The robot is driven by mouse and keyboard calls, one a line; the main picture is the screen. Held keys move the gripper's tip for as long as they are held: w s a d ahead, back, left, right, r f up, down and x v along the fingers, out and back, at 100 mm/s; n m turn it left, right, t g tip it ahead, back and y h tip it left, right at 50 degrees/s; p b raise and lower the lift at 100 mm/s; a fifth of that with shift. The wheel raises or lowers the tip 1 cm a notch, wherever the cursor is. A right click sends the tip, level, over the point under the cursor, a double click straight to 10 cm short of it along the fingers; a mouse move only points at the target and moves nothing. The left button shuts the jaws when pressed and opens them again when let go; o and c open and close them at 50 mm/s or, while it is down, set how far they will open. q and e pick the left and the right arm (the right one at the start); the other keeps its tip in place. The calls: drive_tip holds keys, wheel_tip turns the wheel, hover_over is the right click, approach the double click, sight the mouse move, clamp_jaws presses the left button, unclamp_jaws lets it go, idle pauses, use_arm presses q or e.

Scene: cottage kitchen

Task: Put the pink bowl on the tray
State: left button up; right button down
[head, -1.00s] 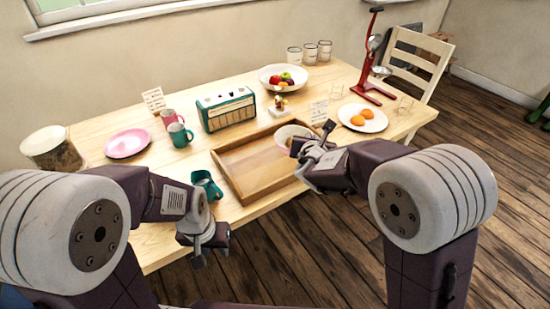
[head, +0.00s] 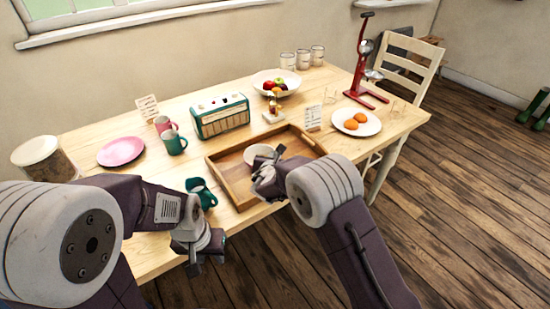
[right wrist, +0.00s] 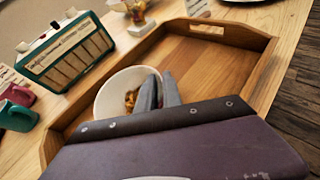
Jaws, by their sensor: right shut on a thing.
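The bowl (head: 257,153) looks pale, almost white, and holds something brown; it also shows in the right wrist view (right wrist: 103,101). It is within the outline of the wooden tray (head: 228,186), left of its middle in the right wrist view (right wrist: 228,85). I cannot tell whether it touches the tray floor. My right gripper (right wrist: 160,90) is shut on the bowl's near rim; in the head view (head: 264,172) the wrist hides part of the bowl. My left gripper (head: 196,262) hangs at the table's front edge, below the teal mug; its jaws are unclear.
A pink plate (head: 121,151), a fruit bowl (head: 277,85), a plate with orange food (head: 349,122) and a small card (head: 313,118) stand around. The tray's right part is clear.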

drive_tip(key=c, duration=1.9)
unclamp_jaws()
drive_tip(key=o, duration=0.4)
drive_tip(key=shift+r, duration=0.1)
drive_tip(key=v, duration=1.2)
